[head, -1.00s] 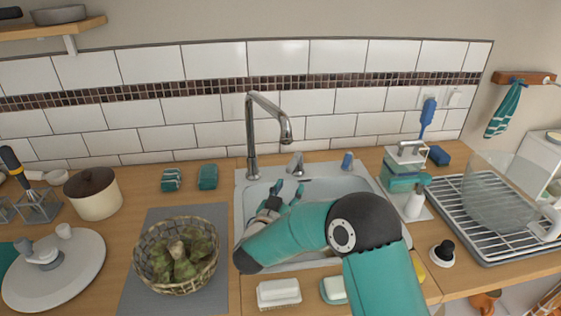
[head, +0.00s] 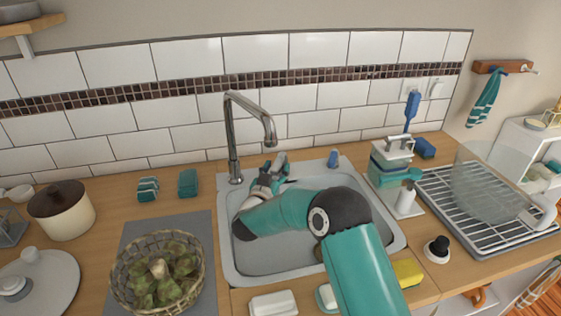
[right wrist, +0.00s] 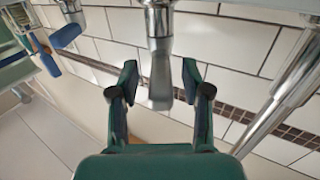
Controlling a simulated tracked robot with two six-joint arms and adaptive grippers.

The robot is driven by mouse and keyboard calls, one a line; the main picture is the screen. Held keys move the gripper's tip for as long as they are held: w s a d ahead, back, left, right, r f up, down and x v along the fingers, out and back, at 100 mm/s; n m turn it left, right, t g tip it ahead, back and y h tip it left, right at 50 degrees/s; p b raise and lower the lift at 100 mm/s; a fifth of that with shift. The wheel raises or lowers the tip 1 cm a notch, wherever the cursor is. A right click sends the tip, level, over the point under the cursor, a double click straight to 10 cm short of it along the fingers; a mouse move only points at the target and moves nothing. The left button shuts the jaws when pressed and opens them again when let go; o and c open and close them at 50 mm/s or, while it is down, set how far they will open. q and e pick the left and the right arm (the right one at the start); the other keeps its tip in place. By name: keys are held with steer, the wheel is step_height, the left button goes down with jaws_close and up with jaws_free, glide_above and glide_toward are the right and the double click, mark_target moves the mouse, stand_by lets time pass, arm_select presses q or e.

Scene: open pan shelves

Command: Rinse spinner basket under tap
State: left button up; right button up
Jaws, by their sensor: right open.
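The chrome tap (head: 232,135) stands behind the sink (head: 228,255), its spout arching over the basin. No water is seen running. My right gripper (head: 272,165) is open at the back of the sink, beside the tap. In the right wrist view, the grey tap lever (right wrist: 160,80) stands between the open fingers of this gripper (right wrist: 158,82), with gaps on both sides. In the head view the gripper hides most of the lever. I cannot pick out a spinner basket for sure; a clear bowl (head: 490,185) sits on the drying rack. My left gripper is out of view.
A wicker basket (head: 125,290) of green produce stands on a grey mat left of the sink. The drying rack (head: 440,195) is farther right. A white round lid (head: 50,280) lies far left.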

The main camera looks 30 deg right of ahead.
steer(key=shift+x, duration=1.45)
steer(key=shift+c, duration=0.3)
jaws_close()
